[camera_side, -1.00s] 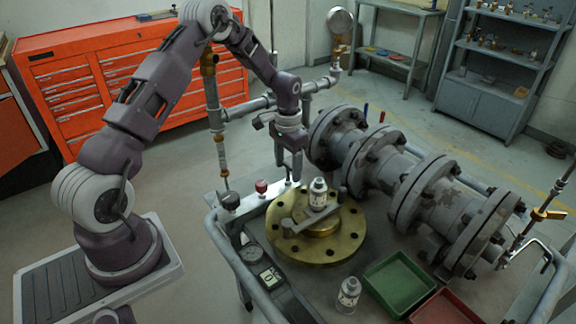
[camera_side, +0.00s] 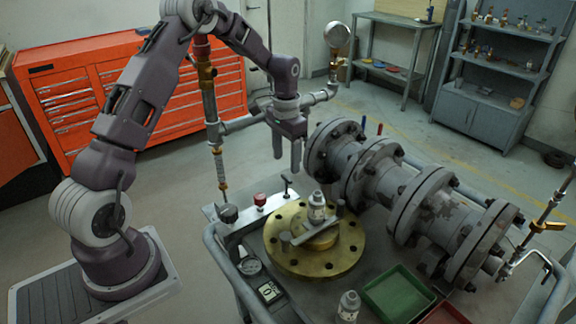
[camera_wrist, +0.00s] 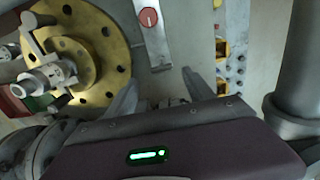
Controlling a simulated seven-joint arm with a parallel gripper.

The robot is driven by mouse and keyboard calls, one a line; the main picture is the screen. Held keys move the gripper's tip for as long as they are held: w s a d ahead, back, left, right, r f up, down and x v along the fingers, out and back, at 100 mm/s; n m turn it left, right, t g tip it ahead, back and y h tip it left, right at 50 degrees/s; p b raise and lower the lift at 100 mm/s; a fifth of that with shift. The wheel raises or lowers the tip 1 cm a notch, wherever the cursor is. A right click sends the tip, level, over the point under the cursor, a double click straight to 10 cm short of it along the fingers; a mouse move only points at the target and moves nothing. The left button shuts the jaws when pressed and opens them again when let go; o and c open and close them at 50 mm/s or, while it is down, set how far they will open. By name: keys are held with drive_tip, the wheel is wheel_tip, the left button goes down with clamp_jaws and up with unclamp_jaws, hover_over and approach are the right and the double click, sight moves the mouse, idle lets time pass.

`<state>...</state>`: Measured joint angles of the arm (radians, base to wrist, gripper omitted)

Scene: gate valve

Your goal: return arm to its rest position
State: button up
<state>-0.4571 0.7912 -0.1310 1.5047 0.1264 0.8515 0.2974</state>
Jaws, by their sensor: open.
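My gripper (camera_side: 286,158) hangs in the air with its fingers pointing down, left of the grey flanged pipe and above the far side of the cart. Its two fingers are apart with nothing between them. In the wrist view my gripper (camera_wrist: 158,92) also shows spread, empty fingers. The brass flange (camera_side: 300,262) lies on the cart in front of and below my gripper, clear of it. The bottle stands upright.
The grey flanged pipe (camera_side: 375,180) is close to the right of my gripper. A vertical pipe (camera_side: 209,105) with a horizontal branch stands behind and left. A second bottle (camera_side: 348,306) and a green tray (camera_side: 398,293) are at the cart's front. An orange tool cabinet (camera_side: 75,100) stands behind my arm.

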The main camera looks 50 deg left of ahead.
drive_tip(key=s+d+r+t, duration=0.1)
drive_tip(key=s+d+r, duration=0.3)
drive_tip(key=r, duration=0.2)
drive_tip(key=s+d+r+t+y, duration=0.1)
drive_tip(key=s+d+r, duration=0.25)
drive_tip(key=r, duration=0.25)
drive_tip(key=s+d+r+t, duration=0.1)
drive_tip(key=s+d+r, duration=0.25)
drive_tip(key=r, duration=0.25)
drive_tip(key=s+d+r+t, duration=0.1)
drive_tip(key=s+d, duration=0.2)
drive_tip(key=s, duration=0.6)
drive_tip(key=s+d+t+h, duration=0.1)
drive_tip(key=s+d, duration=0.2)
drive_tip(key=s, duration=0.6)
drive_tip(key=shift+s+d+r+t, duration=0.15)
drive_tip(key=shift+r+t, duration=0.15)
drive_tip(key=shift+r, duration=0.1)
